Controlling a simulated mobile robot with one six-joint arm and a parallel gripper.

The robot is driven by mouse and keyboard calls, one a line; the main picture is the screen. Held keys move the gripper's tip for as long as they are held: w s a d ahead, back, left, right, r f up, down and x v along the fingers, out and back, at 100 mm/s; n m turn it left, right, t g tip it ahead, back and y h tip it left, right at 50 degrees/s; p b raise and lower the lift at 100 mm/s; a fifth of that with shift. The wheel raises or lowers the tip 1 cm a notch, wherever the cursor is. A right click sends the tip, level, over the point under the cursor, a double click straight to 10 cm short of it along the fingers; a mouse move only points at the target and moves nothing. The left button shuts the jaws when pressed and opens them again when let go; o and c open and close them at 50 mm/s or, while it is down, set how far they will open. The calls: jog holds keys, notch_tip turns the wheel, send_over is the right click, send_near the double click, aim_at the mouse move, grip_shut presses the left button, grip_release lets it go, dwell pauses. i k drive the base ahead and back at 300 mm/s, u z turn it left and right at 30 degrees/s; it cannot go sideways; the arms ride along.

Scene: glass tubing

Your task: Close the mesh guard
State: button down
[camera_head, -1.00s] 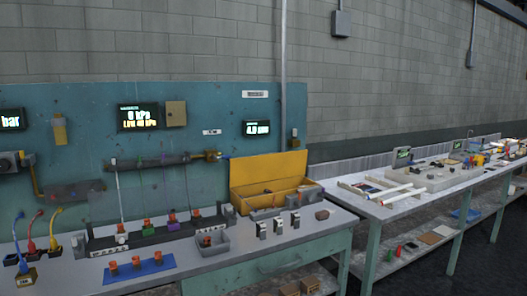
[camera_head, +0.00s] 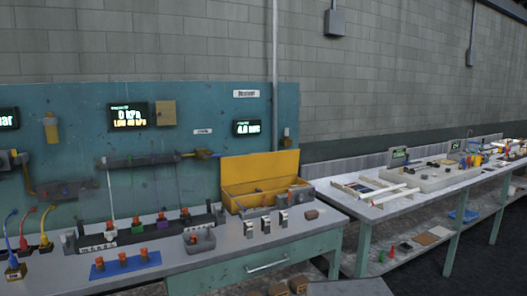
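I cannot pick out a mesh guard with certainty. A dull grey, partly see-through panel (camera_head: 60,190) sits low on the teal back board at the left; I cannot tell whether it is mesh. A yellow box (camera_head: 262,200) with its lid (camera_head: 260,167) raised stands at the back right of the near bench. My gripper is not in view.
The near bench (camera_head: 225,250) holds a blue mat (camera_head: 127,264) with orange-topped parts, a grey bin (camera_head: 199,239), several clips and a black rack. A drawer handle (camera_head: 268,262) shows on its front. A second cluttered bench (camera_head: 385,207) runs off to the right.

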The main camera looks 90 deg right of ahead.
aim_at(261, 166)
jog(key=u, duration=0.2)
jog(key=k, duration=2.8)
jog(key=z, duration=1.7)
